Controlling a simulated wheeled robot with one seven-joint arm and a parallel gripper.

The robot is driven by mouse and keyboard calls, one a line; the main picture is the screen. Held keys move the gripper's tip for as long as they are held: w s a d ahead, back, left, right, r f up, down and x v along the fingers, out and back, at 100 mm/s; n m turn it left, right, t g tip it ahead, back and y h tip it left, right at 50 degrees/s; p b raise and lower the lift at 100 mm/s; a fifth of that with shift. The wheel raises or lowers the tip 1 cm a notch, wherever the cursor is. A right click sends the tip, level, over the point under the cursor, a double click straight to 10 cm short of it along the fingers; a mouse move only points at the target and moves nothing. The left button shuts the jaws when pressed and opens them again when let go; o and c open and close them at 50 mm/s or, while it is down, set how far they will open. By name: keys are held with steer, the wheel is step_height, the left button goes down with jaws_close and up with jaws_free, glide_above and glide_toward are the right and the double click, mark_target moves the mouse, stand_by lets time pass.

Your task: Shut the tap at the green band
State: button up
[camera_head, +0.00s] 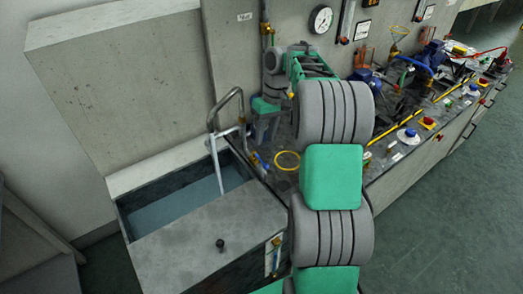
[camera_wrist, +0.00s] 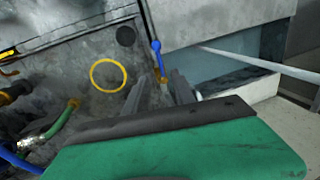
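A tap with a blue lever (camera_wrist: 156,52) and a brass body (camera_wrist: 162,78) shows in the wrist view, just beyond my fingertips. In the head view a small blue and brass tap (camera_head: 258,163) sits beside the tank. My gripper (camera_wrist: 158,88) has its two grey fingers apart, with nothing seen held between them. In the head view my gripper (camera_head: 264,132) is over the bench near the spout, its fingertips hard to make out. A grey hooked spout (camera_head: 226,108) pours a white stream of water (camera_head: 217,165).
The tank (camera_head: 152,182) holds water and has a grey lid (camera_head: 205,240) with a black knob. A yellow ring (camera_head: 287,160) lies on the bench, also in the wrist view (camera_wrist: 108,75). A green hose (camera_wrist: 60,128) runs nearby. Gauges, hoses and pumps crowd the bench at right.

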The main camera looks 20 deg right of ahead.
mark_target(260, 160)
steer(key=f, duration=0.2)
steer(key=a+f, duration=0.1)
steer(key=f, duration=0.4)
steer(key=shift+s+a+f+b, duration=0.2)
steer(key=shift+a+b, duration=0.1)
steer(key=shift+b, duration=0.1)
steer(key=shift+c, duration=0.3)
jaws_close()
stand_by(0.5)
